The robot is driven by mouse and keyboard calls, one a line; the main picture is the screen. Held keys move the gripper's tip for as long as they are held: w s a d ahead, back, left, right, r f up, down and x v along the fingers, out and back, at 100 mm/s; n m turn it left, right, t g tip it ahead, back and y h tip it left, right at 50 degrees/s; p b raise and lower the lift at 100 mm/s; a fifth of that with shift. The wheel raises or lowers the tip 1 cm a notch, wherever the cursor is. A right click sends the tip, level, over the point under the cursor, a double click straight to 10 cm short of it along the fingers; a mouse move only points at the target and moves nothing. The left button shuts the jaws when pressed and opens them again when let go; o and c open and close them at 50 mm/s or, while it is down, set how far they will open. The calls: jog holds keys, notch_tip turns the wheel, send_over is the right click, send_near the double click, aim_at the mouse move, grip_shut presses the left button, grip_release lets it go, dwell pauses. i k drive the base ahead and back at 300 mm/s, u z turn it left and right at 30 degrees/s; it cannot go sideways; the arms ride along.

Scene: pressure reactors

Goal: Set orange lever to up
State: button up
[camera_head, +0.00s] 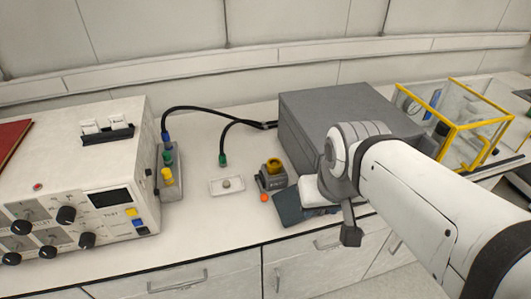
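A small grey block (270,182) with a yellow-orange part (273,168) on top stands on the counter, left of my arm. The part may be the orange lever; its position is too small to read. A small orange round piece (264,198) sits just in front of the block.
A large grey box (320,105) stands behind the block. A white instrument (75,180) with knobs fills the left. Black cables run to colored connectors. A white plate (227,186) and a dark flat item (287,208) lie nearby. A yellow-framed clear case (465,125) stands at right.

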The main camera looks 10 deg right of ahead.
aim_at(264, 197)
jog(key=z, duration=1.45)
jog(key=k, duration=1.1)
jog(key=u, duration=1.35)
jog(key=i, duration=1)
jog(key=u, duration=0.05)
